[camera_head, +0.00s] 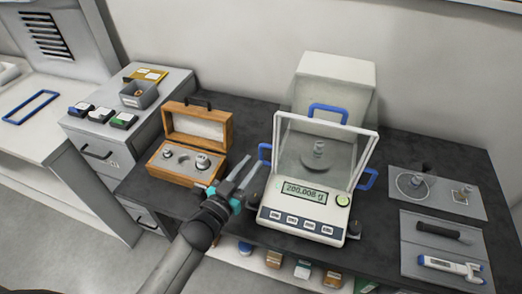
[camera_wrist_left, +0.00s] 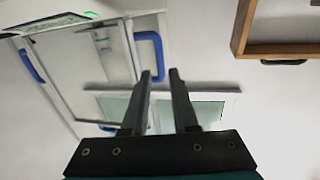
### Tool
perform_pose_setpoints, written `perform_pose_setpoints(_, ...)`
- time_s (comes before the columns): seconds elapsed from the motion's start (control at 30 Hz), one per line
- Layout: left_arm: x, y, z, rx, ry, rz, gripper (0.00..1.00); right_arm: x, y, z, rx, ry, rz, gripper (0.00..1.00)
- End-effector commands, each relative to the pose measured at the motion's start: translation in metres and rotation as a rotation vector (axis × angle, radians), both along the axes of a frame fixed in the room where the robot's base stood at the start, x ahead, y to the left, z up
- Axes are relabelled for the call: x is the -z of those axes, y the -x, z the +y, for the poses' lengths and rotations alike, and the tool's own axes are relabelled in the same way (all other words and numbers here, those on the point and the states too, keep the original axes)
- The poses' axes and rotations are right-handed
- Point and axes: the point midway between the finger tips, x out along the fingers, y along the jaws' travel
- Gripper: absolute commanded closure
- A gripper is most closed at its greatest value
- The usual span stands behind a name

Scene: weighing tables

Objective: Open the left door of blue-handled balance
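The blue-handled balance (camera_head: 268,217) stands on the dark table, with a metal weight (camera_head: 319,149) on the pan inside its glass chamber. Its left door handle (camera_head: 265,153) is a blue loop on the chamber's left side; it shows in the left wrist view (camera_wrist_left: 158,45) just beyond my fingertips. The left door looks closed. My left gripper (camera_head: 246,168) is open and empty, just left of this handle and apart from it in the head view. Its two fingers (camera_wrist_left: 160,73) are spread in the wrist view. My right gripper is not in view.
An open wooden weight box (camera_head: 172,174) stands left of my gripper. Blue handles also sit on the balance's top (camera_head: 328,108) and right side (camera_head: 368,180). A pale box (camera_head: 335,85) stands behind. Grey trays (camera_head: 411,250) lie at the right.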

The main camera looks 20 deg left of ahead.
Motion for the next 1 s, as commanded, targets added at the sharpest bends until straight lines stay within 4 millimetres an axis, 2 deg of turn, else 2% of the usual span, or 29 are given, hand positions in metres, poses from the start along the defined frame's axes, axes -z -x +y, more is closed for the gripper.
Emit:
perform_pose_setpoints(0.2,-0.001,-0.034,-0.008,-0.001,0.000,-0.001,0.73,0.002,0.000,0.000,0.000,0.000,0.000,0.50)
perform_pose_setpoints(0.4,0.000,-0.052,-0.012,0.000,0.000,0.000,0.73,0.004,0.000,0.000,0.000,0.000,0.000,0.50)
perform_pose_setpoints(0.83,0.000,-0.058,-0.014,0.000,0.000,0.001,0.73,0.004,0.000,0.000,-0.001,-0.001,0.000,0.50)
perform_pose_setpoints(1.0,0.000,-0.058,-0.014,-0.001,0.000,0.001,0.92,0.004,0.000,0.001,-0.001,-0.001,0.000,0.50)
